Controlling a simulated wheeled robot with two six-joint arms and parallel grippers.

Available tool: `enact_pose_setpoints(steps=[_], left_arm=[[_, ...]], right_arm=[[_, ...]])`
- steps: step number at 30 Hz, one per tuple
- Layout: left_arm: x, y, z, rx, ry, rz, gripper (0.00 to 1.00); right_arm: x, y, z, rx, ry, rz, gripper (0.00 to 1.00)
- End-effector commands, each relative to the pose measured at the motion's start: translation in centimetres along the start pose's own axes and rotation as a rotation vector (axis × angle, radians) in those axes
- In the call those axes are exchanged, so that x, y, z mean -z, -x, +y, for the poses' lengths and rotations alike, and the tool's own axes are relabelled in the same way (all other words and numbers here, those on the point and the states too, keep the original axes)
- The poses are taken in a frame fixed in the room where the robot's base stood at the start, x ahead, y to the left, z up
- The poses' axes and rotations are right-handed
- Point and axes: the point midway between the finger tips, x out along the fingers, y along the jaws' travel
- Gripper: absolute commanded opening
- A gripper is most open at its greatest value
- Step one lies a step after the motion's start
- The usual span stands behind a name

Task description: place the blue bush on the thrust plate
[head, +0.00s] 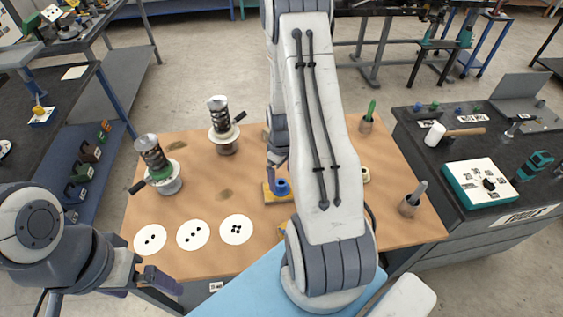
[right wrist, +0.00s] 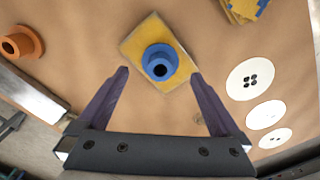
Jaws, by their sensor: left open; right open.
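The blue bush (head: 282,187) is a short flanged cylinder with a dark bore. It stands upright on a yellow pad (head: 269,197) on the wooden table. In the right wrist view the blue bush (right wrist: 160,63) lies between the fingers of my open right gripper (right wrist: 159,74), with gaps on both sides. My right arm hides much of that area in the head view. My left gripper (head: 140,284) is open and empty at the table's front left. Two spring stands (head: 162,170) (head: 225,130) carry pale round plates; I cannot tell which part is the thrust plate.
Three white discs with dark dots (head: 237,229) lie along the front left. An orange bush (right wrist: 22,42) is at the upper left in the wrist view. Cups with a green handle (head: 367,120) and a grey handle (head: 411,203) stand at the right.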

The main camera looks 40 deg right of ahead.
Motion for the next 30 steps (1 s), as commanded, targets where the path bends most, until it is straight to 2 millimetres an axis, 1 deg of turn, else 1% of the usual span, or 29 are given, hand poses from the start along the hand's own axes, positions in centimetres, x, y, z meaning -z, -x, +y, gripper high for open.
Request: enact_pose_setpoints(steps=[3, 6, 9, 12, 15, 18, 30], left_arm=[[0.0, -0.6, 0.0, 0.0, 0.0, 0.0, 1.0], [-0.1, -0.8, -0.1, 0.0, -0.001, 0.0, 1.0], [-0.1, -1.0, -0.1, 0.0, -0.001, 0.0, 1.0], [-0.1, -1.1, -0.1, 0.0, -0.001, 0.0, 1.0], [-0.1, -1.1, -0.1, 0.0, -0.001, 0.0, 1.0], [-0.1, -1.1, -0.1, 0.0, -0.001, 0.0, 1.0], [-0.1, -1.1, -0.1, 0.0, -0.001, 0.0, 1.0]], right_arm=[[0.1, 2.5, 0.1, -0.005, 0.0, 0.005, 1.0], [0.1, 4.5, 0.1, -0.004, 0.0, 0.004, 1.0], [0.0, 6.0, 0.0, -0.003, 0.0, 0.003, 1.0], [0.0, 7.2, 0.0, -0.002, 0.0, 0.002, 1.0], [0.0, 7.8, 0.0, -0.001, 0.0, 0.001, 1.0], [0.0, 8.0, 0.0, 0.001, 0.0, -0.001, 1.0], [0.0, 8.0, 0.0, 0.001, 0.0, -0.001, 1.0]])
